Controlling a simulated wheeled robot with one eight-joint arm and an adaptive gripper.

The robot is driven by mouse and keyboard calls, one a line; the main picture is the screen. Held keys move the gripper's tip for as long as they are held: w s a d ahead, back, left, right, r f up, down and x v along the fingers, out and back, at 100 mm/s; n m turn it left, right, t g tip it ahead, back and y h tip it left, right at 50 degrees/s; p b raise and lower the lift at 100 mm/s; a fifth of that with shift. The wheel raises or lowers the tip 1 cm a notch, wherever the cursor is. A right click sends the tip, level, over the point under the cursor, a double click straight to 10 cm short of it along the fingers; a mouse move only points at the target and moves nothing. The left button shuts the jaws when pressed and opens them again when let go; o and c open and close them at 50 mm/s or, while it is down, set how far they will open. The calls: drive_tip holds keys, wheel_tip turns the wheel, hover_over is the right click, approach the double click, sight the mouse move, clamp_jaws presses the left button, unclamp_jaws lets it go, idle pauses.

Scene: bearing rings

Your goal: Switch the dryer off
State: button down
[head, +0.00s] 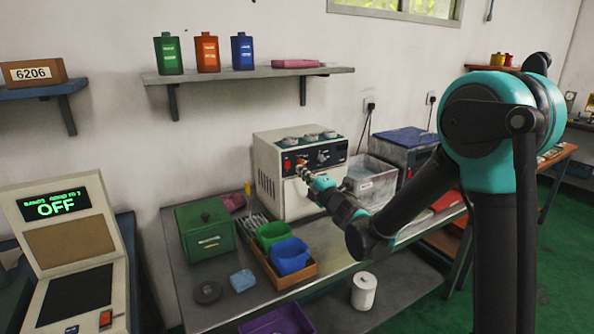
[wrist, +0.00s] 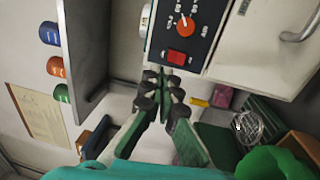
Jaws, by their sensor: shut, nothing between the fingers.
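A cream box with a black control panel (head: 268,180), which appears to be the dryer, stands on the grey bench against the wall. Its panel shows in the wrist view with an orange knob (wrist: 186,22) and a red rocker switch (wrist: 181,57). The switch's position cannot be read. My gripper (head: 302,168) is in front of the panel in the head view. In the wrist view my gripper (wrist: 165,82) is shut and empty, its fingertips close to the red switch. Whether they touch it cannot be told.
A clear bin (head: 370,182) stands to the right of the dryer. A green box (head: 206,230) and a wooden tray with a green cup (head: 272,235) and blue cup (head: 290,256) stand front left. A shelf (head: 240,75) hangs above. A screen (head: 56,205) at left reads OFF.

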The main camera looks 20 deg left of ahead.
drive_tip(key=v, duration=0.6)
drive_tip(key=shift+r, duration=0.75)
drive_tip(key=shift+d, duration=0.15)
drive_tip(key=w+d+f+m+t+h, duration=0.15)
drive_tip(key=d+f+m+h, duration=0.4)
drive_tip(key=d, duration=0.95)
drive_tip(key=w+d+f+m+h, duration=0.2)
drive_tip(key=d+m+h, duration=0.5)
drive_tip(key=d+m, duration=0.6)
drive_tip(key=s+d+f+m+g+h, duration=0.2)
drive_tip(key=s+d+f, duration=0.2)
drive_tip(key=s+d, duration=0.15)
drive_tip(key=s+d+f+m+g+h, duration=0.1)
drive_tip(key=s+d+f+m+g, duration=0.2)
drive_tip(key=d, duration=0.4)
drive_tip(key=s+d+f+m+g, duration=0.1)
drive_tip(key=s+f, duration=0.3)
drive_tip(key=s, duration=0.4)
drive_tip(key=s+d+f+m+g, duration=0.1)
drive_tip(key=s+f+m+g, duration=0.2)
drive_tip(key=s, duration=0.5)
drive_tip(key=shift+d+f+g+y, duration=0.2)
drive_tip(key=shift+f+g+y, duration=0.3)
drive_tip(key=shift+f, duration=0.4)
drive_tip(key=c, duration=2.2)
unclamp_jaws()
